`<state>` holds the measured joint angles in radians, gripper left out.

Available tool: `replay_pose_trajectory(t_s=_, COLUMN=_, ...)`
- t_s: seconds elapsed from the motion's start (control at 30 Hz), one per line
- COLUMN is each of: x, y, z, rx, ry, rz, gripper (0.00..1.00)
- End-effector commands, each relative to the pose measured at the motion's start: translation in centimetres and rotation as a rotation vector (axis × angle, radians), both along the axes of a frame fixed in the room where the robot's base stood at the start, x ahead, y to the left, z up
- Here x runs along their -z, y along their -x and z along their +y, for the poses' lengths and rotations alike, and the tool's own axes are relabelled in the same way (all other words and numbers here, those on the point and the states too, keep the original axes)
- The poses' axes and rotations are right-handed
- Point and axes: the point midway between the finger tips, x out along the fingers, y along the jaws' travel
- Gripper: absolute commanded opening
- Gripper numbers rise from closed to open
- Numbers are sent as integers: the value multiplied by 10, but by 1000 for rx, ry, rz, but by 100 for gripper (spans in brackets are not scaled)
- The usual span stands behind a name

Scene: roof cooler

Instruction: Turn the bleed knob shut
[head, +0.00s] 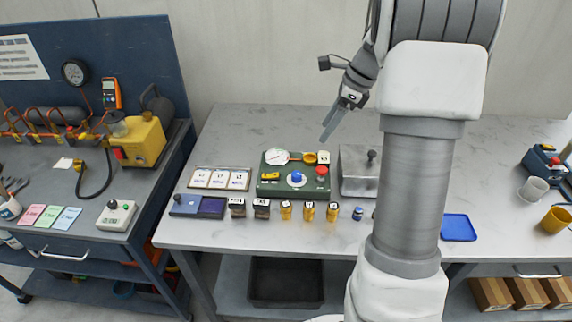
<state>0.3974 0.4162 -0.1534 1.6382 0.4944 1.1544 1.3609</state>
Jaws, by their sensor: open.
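A green box (268,186) sits on the grey table, with a round white dial gauge (276,156) at its back left. A blue knob (297,177) stands on a white disc on its top, and a red knob (321,171) is at its right side. No label shows which is the bleed knob, and I cannot read how far either is turned. My gripper (328,132) is open and empty in the air above and behind the box, fingers pointing down and left, apart from it.
A row of small yellow-and-dark items (309,211) stands along the table's front. A metal block with a black knob (357,178) is right of the box. White cards (220,179) lie left. A blue tray (459,228) is right of my arm, which hides part of the table.

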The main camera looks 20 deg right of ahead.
Motion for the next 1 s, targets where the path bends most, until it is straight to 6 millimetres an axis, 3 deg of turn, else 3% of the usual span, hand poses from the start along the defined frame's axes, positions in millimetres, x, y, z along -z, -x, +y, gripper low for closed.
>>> replay_pose_trajectory(t_s=0.13, x=11, y=-4, z=-7, rx=49, ry=-19, rz=19, gripper=69)
replay_pose_trajectory(t_s=0.33, x=31, y=-8, z=1, rx=51, ry=-22, rz=22, gripper=69)
replay_pose_trajectory(t_s=0.8, x=125, y=-26, z=35, rx=48, ry=-21, rz=23, gripper=69)
replay_pose_trajectory(t_s=1.0, x=155, y=-32, z=47, rx=48, ry=-20, rz=22, gripper=69)
